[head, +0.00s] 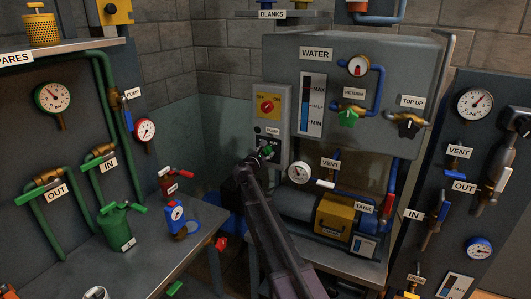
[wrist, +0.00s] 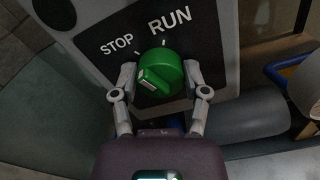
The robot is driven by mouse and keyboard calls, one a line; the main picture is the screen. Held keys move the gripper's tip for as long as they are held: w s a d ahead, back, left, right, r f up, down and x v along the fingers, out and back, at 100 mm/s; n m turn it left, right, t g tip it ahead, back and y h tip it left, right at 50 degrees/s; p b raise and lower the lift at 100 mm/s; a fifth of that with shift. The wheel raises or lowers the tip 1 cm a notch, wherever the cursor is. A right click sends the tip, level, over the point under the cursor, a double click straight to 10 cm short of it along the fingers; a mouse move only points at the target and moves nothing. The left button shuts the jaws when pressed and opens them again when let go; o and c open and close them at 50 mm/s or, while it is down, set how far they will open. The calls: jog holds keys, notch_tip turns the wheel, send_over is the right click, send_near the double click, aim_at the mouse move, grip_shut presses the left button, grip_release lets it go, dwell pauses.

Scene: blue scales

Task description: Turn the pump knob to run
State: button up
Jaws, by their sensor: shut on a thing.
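The green pump knob (wrist: 170,70) sits on a grey panel between my fingers in the wrist view. The word STOP (wrist: 116,44) is at its upper left and RUN (wrist: 170,21) is above it. A lighter green raised grip shows on the knob's face; I cannot tell exactly which mark it points to. My gripper (wrist: 161,82) is shut on the knob, one finger on each side. In the head view the knob (head: 268,150) shows at the end of my arm, under the PUMP label (head: 272,131), partly hidden by my gripper (head: 265,157).
A yellow switch box with a red knob (head: 266,106) is just above. The WATER tank (head: 400,70) with gauge and valves is to the right. The yellow-and-grey pump (head: 333,215) lies below right. A bench (head: 190,250) with loose parts is at the left.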

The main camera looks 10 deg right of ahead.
jog(key=m, duration=1)
dwell(0.5)
jog(key=o, duration=1.1)
jog(key=shift+f, duration=0.1)
jog(key=shift+o, duration=0.2)
jog(key=shift+s, duration=0.1)
jog(key=shift+s+a, duration=0.2)
jog(key=shift+s, duration=0.2)
jog(key=v, duration=1.1)
